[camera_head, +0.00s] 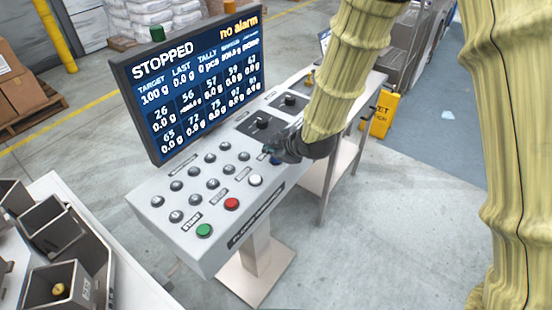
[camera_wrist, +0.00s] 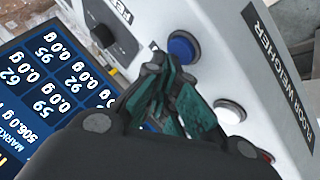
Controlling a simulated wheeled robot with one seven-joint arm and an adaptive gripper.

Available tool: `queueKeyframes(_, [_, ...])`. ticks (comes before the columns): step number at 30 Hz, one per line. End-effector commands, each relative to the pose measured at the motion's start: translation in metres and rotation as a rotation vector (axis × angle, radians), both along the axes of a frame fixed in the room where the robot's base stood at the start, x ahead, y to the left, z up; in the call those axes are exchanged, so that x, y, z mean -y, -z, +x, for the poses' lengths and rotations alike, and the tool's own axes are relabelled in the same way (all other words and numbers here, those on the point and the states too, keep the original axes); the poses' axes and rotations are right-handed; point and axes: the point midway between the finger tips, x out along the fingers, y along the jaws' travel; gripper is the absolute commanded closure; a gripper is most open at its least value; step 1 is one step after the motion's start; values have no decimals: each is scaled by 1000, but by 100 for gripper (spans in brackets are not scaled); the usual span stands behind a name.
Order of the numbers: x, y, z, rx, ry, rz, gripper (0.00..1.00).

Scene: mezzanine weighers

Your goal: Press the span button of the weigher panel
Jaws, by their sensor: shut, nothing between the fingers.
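The weigher panel (camera_head: 150,202) is a pale sloped console with a screen (camera_head: 200,75) reading "STOPPED" and "no alarm". Several dark round buttons (camera_head: 213,184) stand in rows on it. Along its near edge are a green button (camera_head: 204,230), a red button (camera_head: 232,203), a white button (camera_head: 255,180) and a blue button (camera_head: 275,161). I cannot read which button is labelled span. My gripper (camera_head: 268,150) is shut and empty, low over the panel beside the blue button. In the wrist view its fingertips (camera_wrist: 172,68) appear just below the blue button (camera_wrist: 184,47); contact is unclear. The white button (camera_wrist: 229,112) is farther off.
Dark rotary knobs (camera_head: 262,122) stand on the panel's far part. A bench with grey bins (camera_head: 55,225) is at the lower left. A yellow wet-floor sign (camera_head: 381,115) stands behind the panel. Open floor (camera_head: 400,220) lies to the right.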

Motion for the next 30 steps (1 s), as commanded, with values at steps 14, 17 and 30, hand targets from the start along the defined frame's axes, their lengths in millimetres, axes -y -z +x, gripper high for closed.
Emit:
queueKeyframes(14, [0, 2, 0, 0, 0, 0, 100])
queueKeyframes(17, [0, 3, 0, 0, 0, 0, 100])
queueKeyframes(30, [0, 7, 0, 0, 0, 0, 100])
